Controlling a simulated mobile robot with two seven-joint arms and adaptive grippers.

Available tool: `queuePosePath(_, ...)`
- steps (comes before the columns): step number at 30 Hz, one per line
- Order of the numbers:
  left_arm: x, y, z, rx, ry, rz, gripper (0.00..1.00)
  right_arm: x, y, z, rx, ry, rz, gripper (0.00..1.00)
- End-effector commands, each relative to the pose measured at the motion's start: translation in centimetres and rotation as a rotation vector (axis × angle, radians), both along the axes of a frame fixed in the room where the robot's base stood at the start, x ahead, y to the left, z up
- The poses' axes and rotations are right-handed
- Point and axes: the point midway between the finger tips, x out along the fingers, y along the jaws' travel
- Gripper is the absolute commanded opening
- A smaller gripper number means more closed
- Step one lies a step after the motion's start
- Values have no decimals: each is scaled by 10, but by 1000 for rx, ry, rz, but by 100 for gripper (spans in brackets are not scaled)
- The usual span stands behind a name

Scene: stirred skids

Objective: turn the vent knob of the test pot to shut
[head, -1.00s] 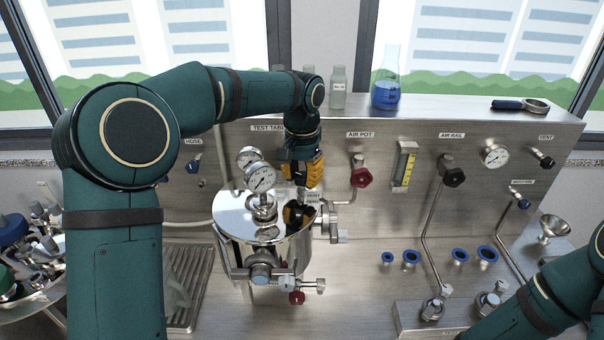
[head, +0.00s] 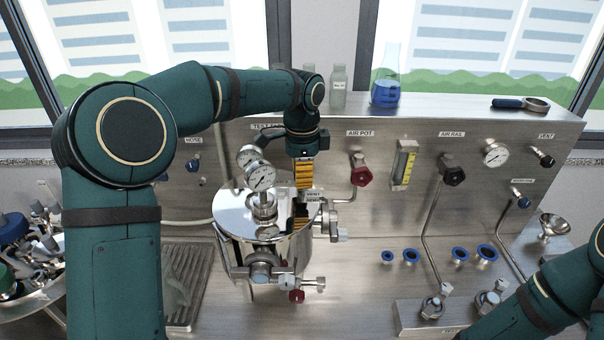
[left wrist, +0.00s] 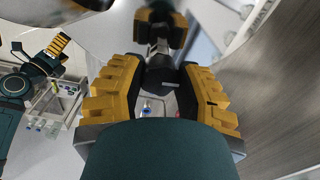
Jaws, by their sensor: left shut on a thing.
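The test pot (head: 240,222) is a shiny steel vessel with a mirror-like lid, left of centre in the head view. My left gripper (head: 303,186) points down at the right side of its lid, beside a small vent label (head: 314,196). In the left wrist view my left gripper (left wrist: 160,92) has its yellow fingers shut on the black vent knob (left wrist: 160,76). In the head view the fingers hide the knob, so its pointer position cannot be read. My right arm shows at the lower right, but its gripper is out of view.
Pressure gauges (head: 261,177) stand on the lid just left of the gripper. A red air pot knob (head: 361,176) and a black air rail knob (head: 453,174) sit on the panel to the right. A blue-filled flask (head: 386,92) stands on the ledge above.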

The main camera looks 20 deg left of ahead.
Motion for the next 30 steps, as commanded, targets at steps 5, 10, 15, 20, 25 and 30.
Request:
queuePosePath(5, 0, 0, -1, 1, 1, -90, 0, 0, 0, 0, 0, 0, 0, 100)
queuePosePath(10, 0, 0, -1, 1, 1, -142, 0, 0, 0, 0, 0, 0, 0, 100)
queuePosePath(15, 0, 0, -1, 0, 2, -164, 0, 0, 0, 0, 0, 0, 0, 100)
queuePosePath(20, 0, 0, -1, 0, 2, -169, 0, 0, 0, 0, 0, 0, 0, 100)
queuePosePath(25, 0, 0, -1, 1, 3, -168, 0, 0, 0, 0, 0, 0, 0, 100)
queuePosePath(30, 0, 0, -1, 1, 3, -167, 67, 0, 0, 0, 0, 0, 0, 100)
